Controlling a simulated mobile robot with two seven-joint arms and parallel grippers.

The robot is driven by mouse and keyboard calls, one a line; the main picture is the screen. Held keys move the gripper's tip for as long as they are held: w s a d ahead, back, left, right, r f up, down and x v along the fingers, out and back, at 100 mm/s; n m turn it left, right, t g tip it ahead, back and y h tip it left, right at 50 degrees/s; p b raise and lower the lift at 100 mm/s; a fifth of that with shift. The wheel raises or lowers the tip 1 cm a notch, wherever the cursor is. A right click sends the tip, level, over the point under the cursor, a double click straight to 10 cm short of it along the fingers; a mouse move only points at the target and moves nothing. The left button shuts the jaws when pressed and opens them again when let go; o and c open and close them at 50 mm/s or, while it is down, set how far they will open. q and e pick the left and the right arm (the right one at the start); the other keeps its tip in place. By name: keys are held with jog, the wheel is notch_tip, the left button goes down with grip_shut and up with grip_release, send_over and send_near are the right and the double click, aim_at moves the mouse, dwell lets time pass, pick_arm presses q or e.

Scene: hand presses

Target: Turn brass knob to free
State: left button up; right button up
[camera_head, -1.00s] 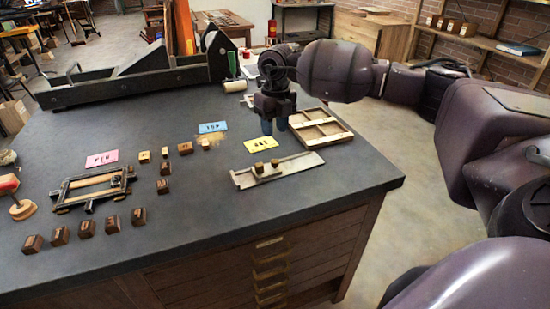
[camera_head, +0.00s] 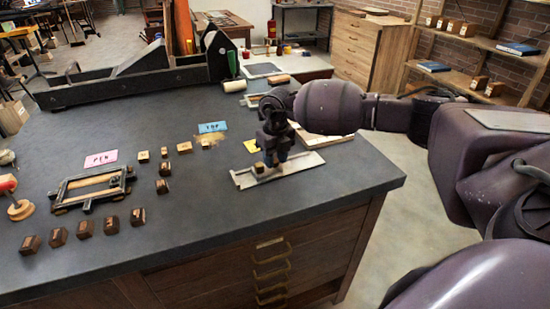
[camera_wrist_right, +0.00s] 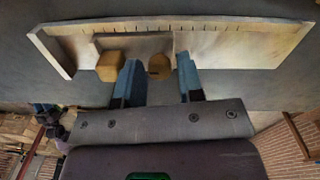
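A pale metal composing stick (camera_head: 308,161) lies near the right front of the dark table; it spans the upper wrist view (camera_wrist_right: 230,38). In the wrist view a rounded brass knob (camera_wrist_right: 160,66) with a dark slot sits on it, beside a brass-coloured block (camera_wrist_right: 109,67). My right gripper (camera_head: 272,160) points down over the stick. In the wrist view its two blue-grey fingers (camera_wrist_right: 158,68) stand either side of the knob, with visible gaps. The gripper is open. In the head view it hides the knob. My left gripper is not in view.
Several small dark type blocks (camera_head: 57,237) and a black frame (camera_head: 92,187) lie to the left. Pink (camera_head: 101,158) and blue (camera_head: 212,127) cards lie behind. A yellow card (camera_head: 250,146) and a wooden tray (camera_head: 318,140) are partly hidden by my arm. The table's front middle is clear.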

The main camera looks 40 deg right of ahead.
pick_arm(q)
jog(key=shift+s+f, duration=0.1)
pick_arm(e)
jog(key=shift+c, duration=0.8)
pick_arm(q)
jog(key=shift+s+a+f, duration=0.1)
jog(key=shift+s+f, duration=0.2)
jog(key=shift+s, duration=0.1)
pick_arm(e)
grip_shut()
